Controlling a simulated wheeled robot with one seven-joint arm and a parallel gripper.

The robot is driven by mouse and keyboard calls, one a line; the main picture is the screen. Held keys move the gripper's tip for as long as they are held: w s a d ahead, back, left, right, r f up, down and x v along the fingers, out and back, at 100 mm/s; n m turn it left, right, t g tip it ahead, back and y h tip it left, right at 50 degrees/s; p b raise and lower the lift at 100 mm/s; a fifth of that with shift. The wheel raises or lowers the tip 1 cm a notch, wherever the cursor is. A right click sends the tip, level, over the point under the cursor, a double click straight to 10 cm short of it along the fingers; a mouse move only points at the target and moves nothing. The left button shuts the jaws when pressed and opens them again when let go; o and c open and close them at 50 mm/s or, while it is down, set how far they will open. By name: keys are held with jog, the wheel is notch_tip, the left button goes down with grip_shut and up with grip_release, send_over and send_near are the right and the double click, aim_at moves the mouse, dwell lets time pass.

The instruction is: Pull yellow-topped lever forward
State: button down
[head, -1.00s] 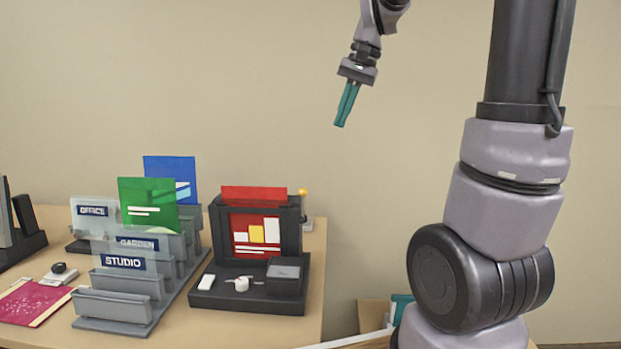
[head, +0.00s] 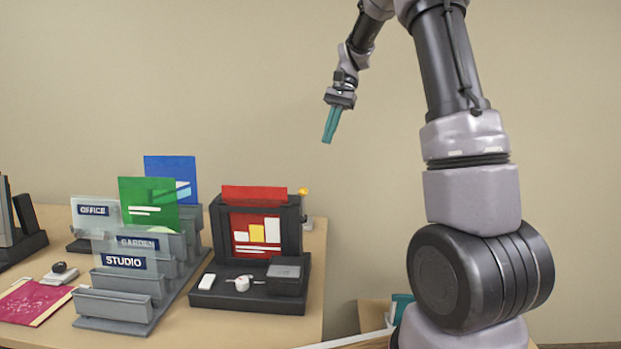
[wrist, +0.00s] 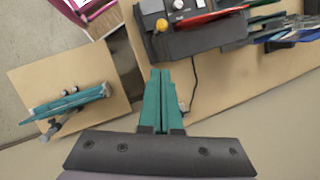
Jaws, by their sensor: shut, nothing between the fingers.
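The yellow-topped lever (head: 303,192) stands at the right side of the dark laminator (head: 285,220). Only its yellow knob shows clearly; its shaft is mostly hidden in the head view. In the wrist view the yellow knob (wrist: 162,25) shows at the laminator's edge, ahead of the fingertips. My gripper (head: 328,138) is in the air, above and a little right of the lever in the head view. Its teal fingers (wrist: 160,75) are together, empty and apart from the lever.
A grey rack (head: 125,307) with OFFICE, GARDEN and STUDIO signs stands left of the laminator. A green sheet (head: 147,205) and a blue sheet (head: 172,168) rise from it. A dark cable (wrist: 194,78) lies right of my fingers. The air around my gripper is clear.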

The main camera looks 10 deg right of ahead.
send_near(303, 206)
notch_tip(303, 206, down, 2)
jog(key=w, duration=0.1)
jog(key=shift+s+a, duration=0.1)
jog(key=shift+a, duration=0.4)
jog(key=shift+s, duration=0.1)
